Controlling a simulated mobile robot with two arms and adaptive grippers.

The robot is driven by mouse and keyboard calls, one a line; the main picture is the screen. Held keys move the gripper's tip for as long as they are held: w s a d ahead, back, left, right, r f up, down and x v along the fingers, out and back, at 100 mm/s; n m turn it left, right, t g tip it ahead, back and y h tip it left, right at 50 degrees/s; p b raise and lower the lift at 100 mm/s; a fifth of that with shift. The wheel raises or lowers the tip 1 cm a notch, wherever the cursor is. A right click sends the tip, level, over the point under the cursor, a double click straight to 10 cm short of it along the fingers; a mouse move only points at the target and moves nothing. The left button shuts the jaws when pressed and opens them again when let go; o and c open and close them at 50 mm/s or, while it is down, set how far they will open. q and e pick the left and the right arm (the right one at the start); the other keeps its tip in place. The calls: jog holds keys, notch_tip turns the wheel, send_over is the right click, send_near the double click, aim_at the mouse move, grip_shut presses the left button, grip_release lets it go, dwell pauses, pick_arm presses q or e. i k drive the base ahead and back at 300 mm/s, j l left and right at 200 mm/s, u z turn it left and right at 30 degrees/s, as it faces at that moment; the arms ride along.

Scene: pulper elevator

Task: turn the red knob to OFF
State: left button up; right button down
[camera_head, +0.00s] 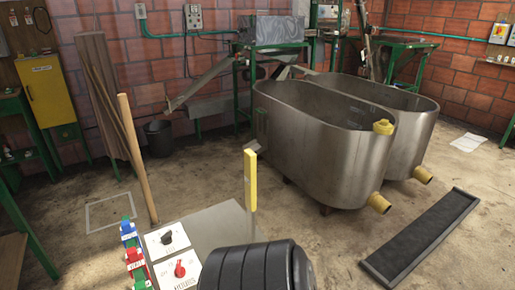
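The red knob (180,269) sits on a white control panel (157,259) at the bottom of the head view, left of centre. A black knob (167,238) is on the same panel, just behind the red one. Small markings surround the knobs, but they are too small to read, so I cannot tell the red knob's setting. Neither of my grippers shows in this view.
A black ribbed cylinder (258,268) stands close to the panel's right; I cannot tell what it belongs to. A yellow post (250,180) rises behind it. Coloured blocks (130,240) line the panel's left. Metal tanks (318,150) stand farther back, with open floor before them.

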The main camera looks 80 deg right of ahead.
aim_at(179, 272)
jog(key=z, duration=2.2)
